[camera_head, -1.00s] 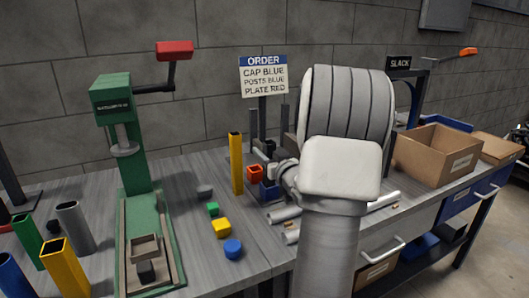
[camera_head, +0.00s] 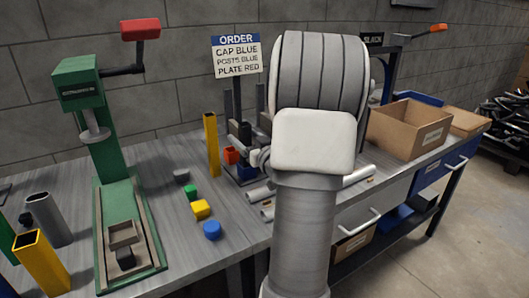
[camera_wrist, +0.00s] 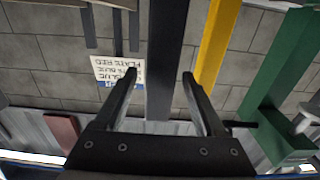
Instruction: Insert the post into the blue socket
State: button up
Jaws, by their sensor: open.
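My gripper (camera_wrist: 159,75) is open in the wrist view, with a dark upright bar (camera_wrist: 165,50) showing between its two fingers. I cannot tell whether the bar touches them or stands behind. A yellow post (camera_wrist: 215,45) is to the right of the fingers there; in the head view it stands upright (camera_head: 212,145) left of the sockets. The blue socket (camera_head: 247,173) sits low beside a red-orange socket (camera_head: 231,155), partly hidden by my arm. In the head view my arm covers most of the gripper.
A green press (camera_head: 97,150) with a red handle stands at the left. Coloured blocks (camera_head: 201,209) lie in front of the yellow post. Several tubes (camera_head: 42,262) stand at the left. A cardboard box (camera_head: 408,133) is at the right. An order sign (camera_head: 237,55) stands behind.

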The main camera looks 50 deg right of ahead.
jog(key=p+v, duration=0.2)
jog(key=v, duration=1.2)
jog(key=shift+s, duration=0.2)
jog(key=shift+r, duration=0.1)
